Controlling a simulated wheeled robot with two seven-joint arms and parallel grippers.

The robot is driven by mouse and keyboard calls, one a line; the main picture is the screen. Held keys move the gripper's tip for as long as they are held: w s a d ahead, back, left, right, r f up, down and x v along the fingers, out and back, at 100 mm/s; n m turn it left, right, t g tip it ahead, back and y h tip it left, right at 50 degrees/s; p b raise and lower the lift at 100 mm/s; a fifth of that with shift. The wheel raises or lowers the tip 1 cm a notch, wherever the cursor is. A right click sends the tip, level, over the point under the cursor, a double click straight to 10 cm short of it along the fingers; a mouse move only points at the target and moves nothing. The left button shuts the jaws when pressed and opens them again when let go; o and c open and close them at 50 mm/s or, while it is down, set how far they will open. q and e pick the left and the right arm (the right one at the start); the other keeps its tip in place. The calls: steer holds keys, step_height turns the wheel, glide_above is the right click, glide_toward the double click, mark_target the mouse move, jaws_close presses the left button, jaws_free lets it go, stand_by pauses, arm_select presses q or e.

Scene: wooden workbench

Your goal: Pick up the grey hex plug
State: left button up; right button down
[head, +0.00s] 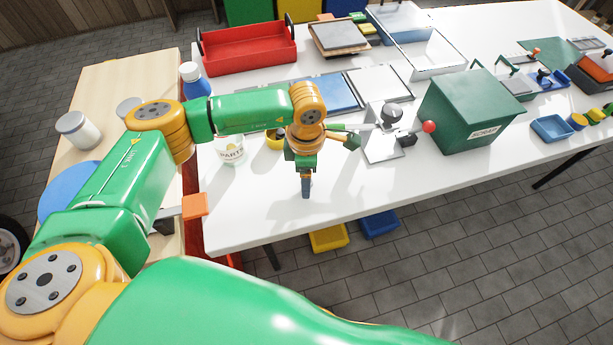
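I cannot make out a grey hex plug for certain. It may be hidden behind my arm or too small to see. My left gripper (306,188) points down over the front part of the white tabletop (400,185). Its fingers look close together, but I cannot tell whether they are open, shut or holding something. My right gripper is not in view.
A jar labelled PARTS (231,152) and a yellow ring-like item (274,139) stand left of the gripper. Right of it are a metal stand (382,148) with a red-ended lever and a green SCRAP box (470,112). The front tabletop is mostly clear.

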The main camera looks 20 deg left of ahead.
arm_select(q)
steer(key=shift+w+f, duration=0.2)
steer(key=shift+f, duration=0.25)
steer(key=shift+w, duration=0.1)
steer(key=c, duration=0.7)
jaws_close()
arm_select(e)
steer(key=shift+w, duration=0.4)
arm_select(q)
steer(key=shift+r, duration=0.1)
